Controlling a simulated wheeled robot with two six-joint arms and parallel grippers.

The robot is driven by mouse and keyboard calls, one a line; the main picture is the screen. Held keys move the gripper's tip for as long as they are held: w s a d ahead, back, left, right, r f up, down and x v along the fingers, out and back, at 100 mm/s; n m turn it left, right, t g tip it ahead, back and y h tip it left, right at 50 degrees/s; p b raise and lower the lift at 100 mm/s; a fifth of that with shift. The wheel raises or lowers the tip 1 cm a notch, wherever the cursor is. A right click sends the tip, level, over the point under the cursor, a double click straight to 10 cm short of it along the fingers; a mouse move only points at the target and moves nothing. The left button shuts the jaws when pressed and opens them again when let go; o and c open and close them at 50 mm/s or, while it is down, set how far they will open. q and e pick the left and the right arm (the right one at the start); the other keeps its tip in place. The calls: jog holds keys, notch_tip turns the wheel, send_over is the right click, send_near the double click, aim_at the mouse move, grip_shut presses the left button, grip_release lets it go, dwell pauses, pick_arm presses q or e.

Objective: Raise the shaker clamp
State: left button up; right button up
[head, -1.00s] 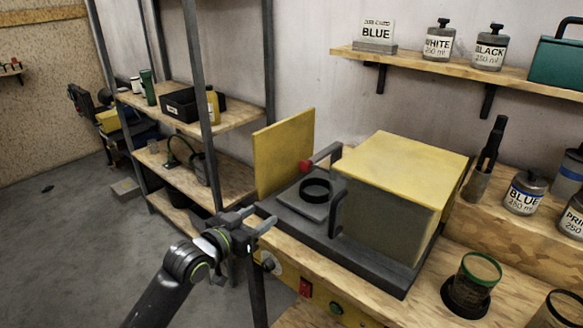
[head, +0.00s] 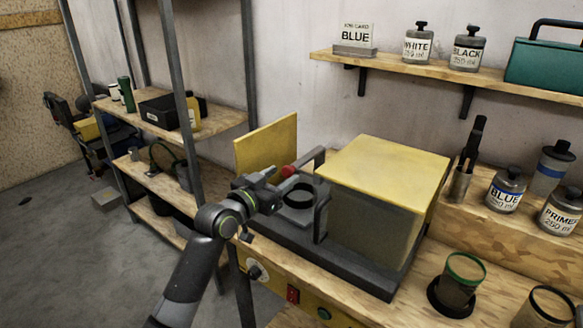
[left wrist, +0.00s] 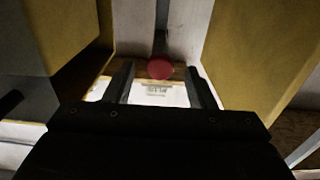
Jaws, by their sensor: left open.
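The shaker is a yellow and grey box (head: 385,190) on a dark base on the wooden bench, its yellow door (head: 266,146) standing open at the left. The clamp is a grey bar (head: 311,163) with a red knob (head: 288,171), above a black ring (head: 299,194). My left gripper (head: 279,180) is open beside the knob, near the door opening. In the left wrist view the red knob (left wrist: 160,68) shows ahead, between the tips of my left gripper (left wrist: 161,80); I cannot tell whether they touch it. My right gripper is out of view.
A metal shelf unit (head: 176,55) stands at the left. On the bench's right are a green-rimmed cup (head: 459,280) and a BLUE bottle (head: 505,190). A wall shelf (head: 440,66) holds bottles and a teal box (head: 547,62). The shaker's door and box flank my gripper closely.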

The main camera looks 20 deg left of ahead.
aim_at(286, 173)
pick_arm(q)
jog(key=shift+x, duration=2.6)
grip_shut()
